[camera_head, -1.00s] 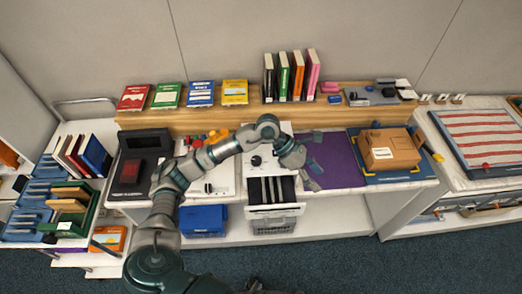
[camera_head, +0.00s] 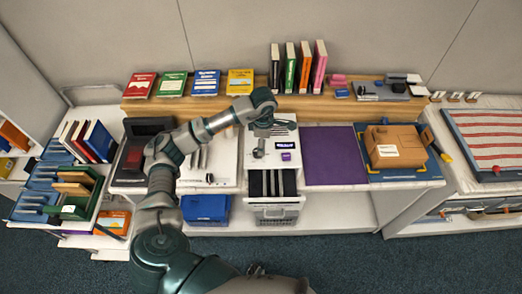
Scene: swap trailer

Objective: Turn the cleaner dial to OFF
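The cleaner (camera_head: 287,166) is a white box in the middle of the bench, with a dark label and a small purple mark on its top and a dark-slotted front. Its round black dial cannot be made out now; my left gripper and wrist cover that part of the top. My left gripper (camera_head: 271,137) is over the cleaner's top, pointing down, with its fingers apart and nothing seen between them. I cannot tell whether a finger touches the dial. My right gripper is not in view.
A purple mat (camera_head: 333,156) lies right of the cleaner, bare. A cardboard box (camera_head: 396,146) sits on a blue tray further right. Upright books (camera_head: 304,66) stand on the wooden shelf behind. A blue bin (camera_head: 205,208) is below the bench.

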